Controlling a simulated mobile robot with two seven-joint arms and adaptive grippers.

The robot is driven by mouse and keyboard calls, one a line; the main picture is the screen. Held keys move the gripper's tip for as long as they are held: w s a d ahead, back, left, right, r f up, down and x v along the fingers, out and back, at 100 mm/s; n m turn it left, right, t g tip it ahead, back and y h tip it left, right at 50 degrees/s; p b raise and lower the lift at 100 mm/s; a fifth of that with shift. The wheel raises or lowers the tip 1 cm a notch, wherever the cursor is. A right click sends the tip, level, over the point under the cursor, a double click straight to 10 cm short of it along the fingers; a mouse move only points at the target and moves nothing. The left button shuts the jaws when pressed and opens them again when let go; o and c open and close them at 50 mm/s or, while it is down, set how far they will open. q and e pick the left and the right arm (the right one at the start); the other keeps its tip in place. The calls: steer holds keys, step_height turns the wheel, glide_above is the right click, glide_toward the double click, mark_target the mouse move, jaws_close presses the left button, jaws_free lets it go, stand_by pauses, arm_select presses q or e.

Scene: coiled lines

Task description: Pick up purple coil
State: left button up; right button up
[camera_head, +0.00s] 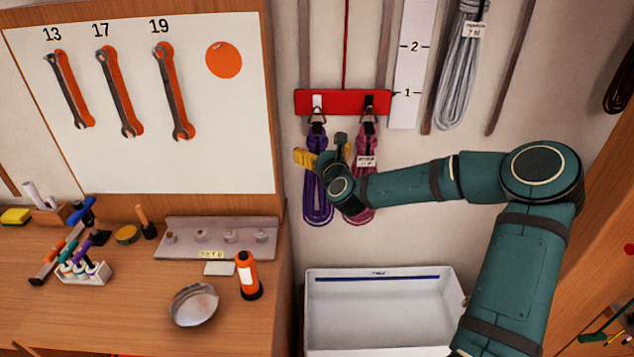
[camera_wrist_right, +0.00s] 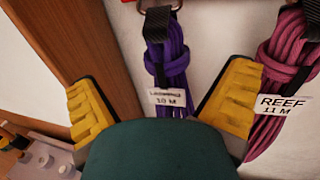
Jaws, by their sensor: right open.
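The purple coil (camera_head: 317,205) hangs from the left hook of a red rail (camera_head: 343,102) on the wall. In the right wrist view the purple coil (camera_wrist_right: 173,62) hangs from a dark strap, with a white tag (camera_wrist_right: 168,98) reading 10 M. My right gripper (camera_head: 322,157) is in front of the coil and hides part of it. Its yellow-padded fingers are spread wide in the wrist view (camera_wrist_right: 160,105), and the coil shows between them. I cannot tell how far the fingers are from it. My left gripper is not in view.
A pink coil (camera_head: 367,145) tagged REEF 11 M hangs close on the right, near the right finger in the wrist view. A grey coil (camera_head: 458,75) hangs farther right. A white bin (camera_head: 385,315) stands below. A wooden workbench (camera_head: 120,305) with tools is at left.

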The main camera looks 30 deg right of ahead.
mark_target(317, 138)
steer(key=shift+d+x, duration=0.15)
steer(key=shift+x, duration=1.5)
steer(key=shift+d+x, duration=0.15)
steer(key=shift+x, duration=1.55)
steer(key=shift+s+f, duration=0.1)
steer(key=shift+f, duration=0.05)
steer(key=c, duration=1.4)
